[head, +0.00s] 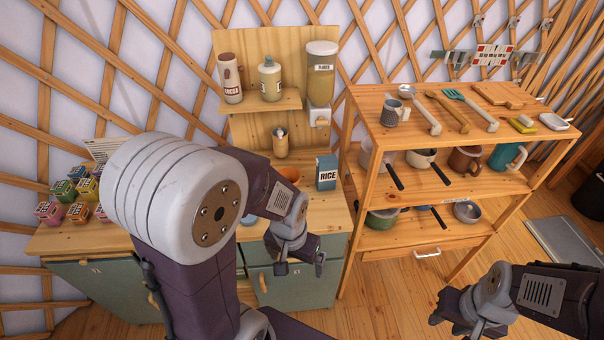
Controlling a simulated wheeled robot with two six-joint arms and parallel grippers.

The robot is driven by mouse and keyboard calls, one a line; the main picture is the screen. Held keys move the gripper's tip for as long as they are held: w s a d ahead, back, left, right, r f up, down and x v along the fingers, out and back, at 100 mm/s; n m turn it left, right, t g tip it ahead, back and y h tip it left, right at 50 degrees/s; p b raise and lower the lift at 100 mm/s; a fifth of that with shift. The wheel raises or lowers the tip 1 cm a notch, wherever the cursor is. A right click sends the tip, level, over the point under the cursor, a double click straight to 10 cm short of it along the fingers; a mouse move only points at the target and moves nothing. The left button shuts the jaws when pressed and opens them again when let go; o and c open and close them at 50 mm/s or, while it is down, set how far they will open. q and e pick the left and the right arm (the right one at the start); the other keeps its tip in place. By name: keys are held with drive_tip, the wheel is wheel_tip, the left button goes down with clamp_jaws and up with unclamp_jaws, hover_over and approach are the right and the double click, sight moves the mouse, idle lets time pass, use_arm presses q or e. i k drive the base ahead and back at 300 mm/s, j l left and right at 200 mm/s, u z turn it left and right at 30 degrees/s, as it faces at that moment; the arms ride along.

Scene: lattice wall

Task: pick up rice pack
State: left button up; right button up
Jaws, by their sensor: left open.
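The rice pack (326,172) is a blue box with a white label reading RICE. It stands upright on the wooden counter (322,212), near its right end. My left gripper (301,268) is open and empty, in front of the counter's front edge and below the rice pack in the picture. It is apart from the pack. My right gripper (455,322) is at the bottom right, over the floor and far from the pack. Its jaws are too unclear to read. My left arm hides the middle of the counter.
Several small coloured boxes (78,188) stand at the counter's left. A wooden rack (279,100) behind holds a cocoa canister (230,78), a bottle (270,80) and a flakes dispenser (320,75). An orange round thing (289,174) is beside the pack. A shelf unit (420,210) with kitchenware stands right.

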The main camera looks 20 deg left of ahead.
sight(326, 176)
drive_tip(key=i+j+u, duration=0.1)
drive_tip(key=j+u, duration=0.15)
drive_tip(key=u, duration=0.25)
drive_tip(key=i+j+u, duration=0.2)
drive_tip(key=u, duration=0.3)
